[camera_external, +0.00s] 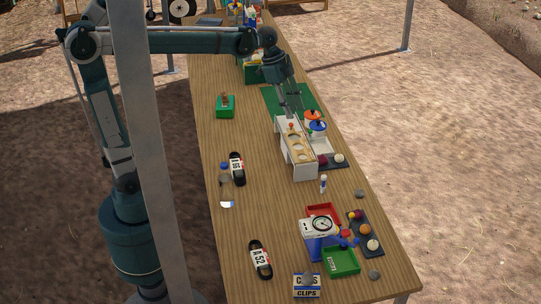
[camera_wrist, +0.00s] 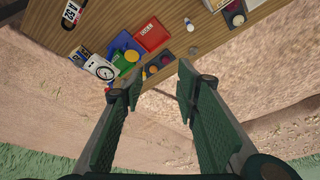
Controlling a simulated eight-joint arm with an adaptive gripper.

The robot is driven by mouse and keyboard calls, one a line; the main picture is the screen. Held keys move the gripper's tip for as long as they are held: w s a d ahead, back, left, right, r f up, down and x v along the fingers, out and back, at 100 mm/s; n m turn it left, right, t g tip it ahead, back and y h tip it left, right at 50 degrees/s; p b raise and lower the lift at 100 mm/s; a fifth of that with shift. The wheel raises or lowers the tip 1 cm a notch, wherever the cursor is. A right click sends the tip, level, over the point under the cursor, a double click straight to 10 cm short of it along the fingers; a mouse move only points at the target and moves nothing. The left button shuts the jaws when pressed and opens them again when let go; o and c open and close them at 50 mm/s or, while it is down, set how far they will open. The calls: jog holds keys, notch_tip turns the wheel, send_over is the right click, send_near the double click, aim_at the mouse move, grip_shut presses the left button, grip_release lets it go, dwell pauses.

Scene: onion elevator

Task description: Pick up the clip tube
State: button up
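A small white tube with a blue cap (camera_external: 323,184) stands on the table in the external view, in front of the white rack; its label is too small to read. A small white item with a blue top, seemingly the same tube (camera_wrist: 190,25), is near the table edge in the wrist view. A white and blue box lettered CLIPS (camera_external: 306,287) sits at the table's near end. My gripper (camera_external: 291,108) is over the far end of the white rack in the external view. In the wrist view my gripper (camera_wrist: 153,82) is open, with nothing between its fingers.
The white rack (camera_external: 300,160) with round holes stands below my gripper. A dial scale (camera_external: 319,227), red tray (camera_external: 312,212), green tray (camera_external: 343,262) and dark tray (camera_external: 374,243) with balls crowd the near right. Bare table lies left of the tube.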

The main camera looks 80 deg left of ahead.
jog(key=w+a+f+m+g+h+b, duration=0.1)
jog(key=w+a+f+m, duration=0.2)
jog(key=w, duration=0.5)
jog(key=w+a+f+m+g+h+b, duration=0.1)
jog(key=w+a+f+m, duration=0.1)
jog(key=w, duration=0.5)
send_over(325, 185)
jog(key=s+a, duration=0.1)
jog(key=a, duration=0.2)
notch_tip(325, 185, down, 35)
jog(key=shift+d+m, duration=0.25)
jog(key=shift+m, duration=0.05)
jog(key=shift+f, duration=0.2)
jog(key=shift+b+x, duration=0.3)
jog(key=shift+x, duration=0.9)
jog(key=shift+d+b+x, duration=0.2)
jog(key=shift+b+x, duration=0.25)
jog(key=shift+x, duration=2.1)
jog(key=shift+w, duration=0.15)
jog(key=shift+c, duration=0.7)
